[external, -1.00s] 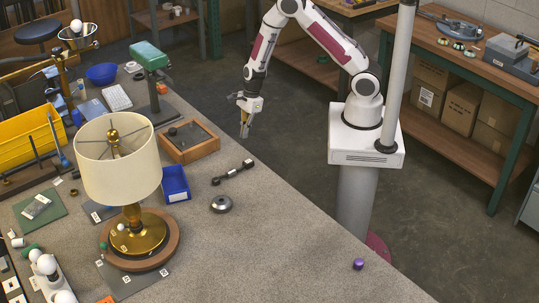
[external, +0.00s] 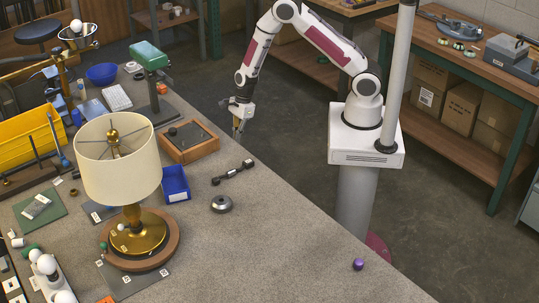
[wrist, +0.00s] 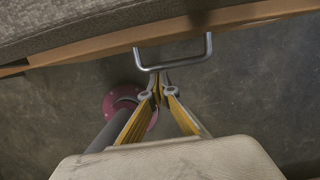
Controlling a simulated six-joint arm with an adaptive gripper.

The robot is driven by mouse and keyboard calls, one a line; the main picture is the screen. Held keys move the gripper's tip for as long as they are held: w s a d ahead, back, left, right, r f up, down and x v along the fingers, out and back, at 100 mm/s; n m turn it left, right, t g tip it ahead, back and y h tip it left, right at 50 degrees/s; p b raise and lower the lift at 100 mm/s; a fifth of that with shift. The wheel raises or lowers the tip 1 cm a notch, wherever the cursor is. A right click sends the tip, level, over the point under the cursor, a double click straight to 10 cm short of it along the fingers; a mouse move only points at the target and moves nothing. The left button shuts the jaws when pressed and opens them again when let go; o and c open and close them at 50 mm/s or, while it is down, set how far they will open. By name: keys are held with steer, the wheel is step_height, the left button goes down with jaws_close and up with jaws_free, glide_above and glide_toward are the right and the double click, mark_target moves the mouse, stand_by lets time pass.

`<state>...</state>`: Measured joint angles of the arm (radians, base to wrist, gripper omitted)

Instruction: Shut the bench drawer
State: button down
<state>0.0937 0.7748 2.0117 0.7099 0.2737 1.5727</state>
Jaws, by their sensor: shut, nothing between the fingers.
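The drawer's wooden front (wrist: 105,45) shows in the wrist view as a brown strip along the bench edge. A metal bar handle (wrist: 175,64) sticks out from it. How far the drawer stands out is hard to tell from above. My gripper (wrist: 160,80) is shut and empty, its fingertips close to the left part of the handle; I cannot tell whether they touch it. In the external view my gripper (external: 237,138) hangs beside the bench's far edge, pointing down. The drawer is hidden there behind the bench top (external: 270,235).
A wooden tray (external: 208,152), a blue bin (external: 175,184) and a dark metal link (external: 232,172) lie on the bench near that edge. A lamp (external: 120,175) stands farther left. Open floor (external: 290,140) lies between the bench and my base.

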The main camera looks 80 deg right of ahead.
steer(key=w+a, duration=0.3)
steer(key=shift+w+a, duration=0.3)
steer(key=shift+a, duration=0.05)
steer(key=shift+s+d, duration=0.15)
stand_by(0.4)
steer(key=s+d+r, duration=0.2)
steer(key=r, duration=0.3)
steer(key=s+d+r, duration=0.2)
steer(key=r, duration=0.3)
steer(key=shift+r, duration=0.3)
stand_by(0.7)
